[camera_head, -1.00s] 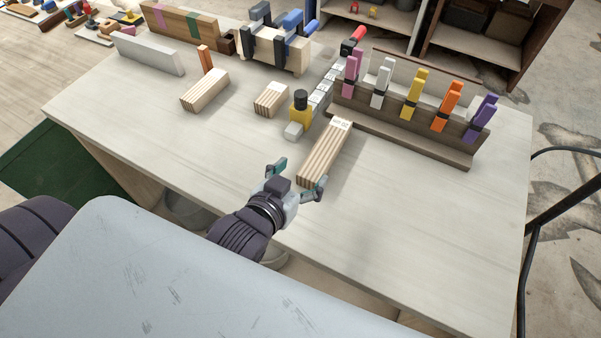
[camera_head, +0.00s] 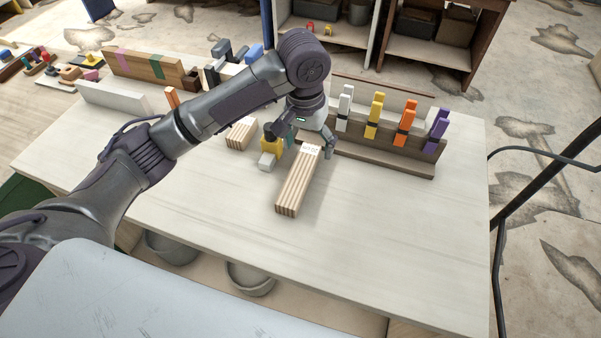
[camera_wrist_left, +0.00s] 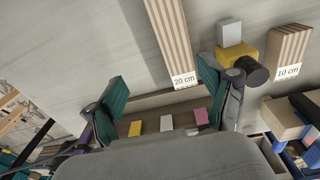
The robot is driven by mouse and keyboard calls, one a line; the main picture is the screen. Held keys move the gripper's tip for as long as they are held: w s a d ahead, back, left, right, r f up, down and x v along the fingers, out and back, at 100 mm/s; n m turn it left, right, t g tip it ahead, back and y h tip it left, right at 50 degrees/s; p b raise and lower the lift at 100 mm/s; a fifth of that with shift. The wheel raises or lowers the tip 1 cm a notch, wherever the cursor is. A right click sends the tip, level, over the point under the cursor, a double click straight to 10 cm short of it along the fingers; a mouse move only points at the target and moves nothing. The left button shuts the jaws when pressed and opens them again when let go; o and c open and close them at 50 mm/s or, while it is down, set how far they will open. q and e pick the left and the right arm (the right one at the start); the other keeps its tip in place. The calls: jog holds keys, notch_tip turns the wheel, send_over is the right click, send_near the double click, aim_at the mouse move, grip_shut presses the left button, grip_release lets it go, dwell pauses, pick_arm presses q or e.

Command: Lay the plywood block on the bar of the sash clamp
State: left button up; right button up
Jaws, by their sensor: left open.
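A long striped plywood block (camera_head: 297,182) marked 20 cm lies flat on the bench; it also shows in the left wrist view (camera_wrist_left: 171,40). My left gripper (camera_head: 308,142) is open and empty above the block's far, labelled end, fingers pointing down. In the left wrist view its fingers (camera_wrist_left: 163,92) spread on either side of that end, apart from it. The sash clamp's yellow head (camera_head: 271,146) is just left of the block; it shows in the left wrist view (camera_wrist_left: 236,55) with a black knob. My right gripper is not in view.
A shorter 10 cm plywood block (camera_head: 241,133) lies left of the clamp head; it shows in the left wrist view (camera_wrist_left: 287,60). A wooden rack (camera_head: 385,152) with coloured spring clamps stands behind. The bench front and right are clear.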

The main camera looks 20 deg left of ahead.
pick_arm(q)
jog(key=a+r, duration=0.1)
jog(key=r, duration=0.1)
jog(key=p, duration=0.2)
send_over(300, 172)
jog(key=shift+g+y, duration=0.3)
notch_tip(300, 172, down, 8)
jog(key=shift+s+d+f, duration=0.1)
notch_tip(300, 172, down, 5)
jog(key=shift+r+p, duration=0.2)
jog(key=shift+p, duration=0.55)
jog(key=shift+f, duration=0.4)
jog(key=c, duration=1.4)
jog(key=shift+c, duration=0.7)
jog(key=shift+r, duration=0.15)
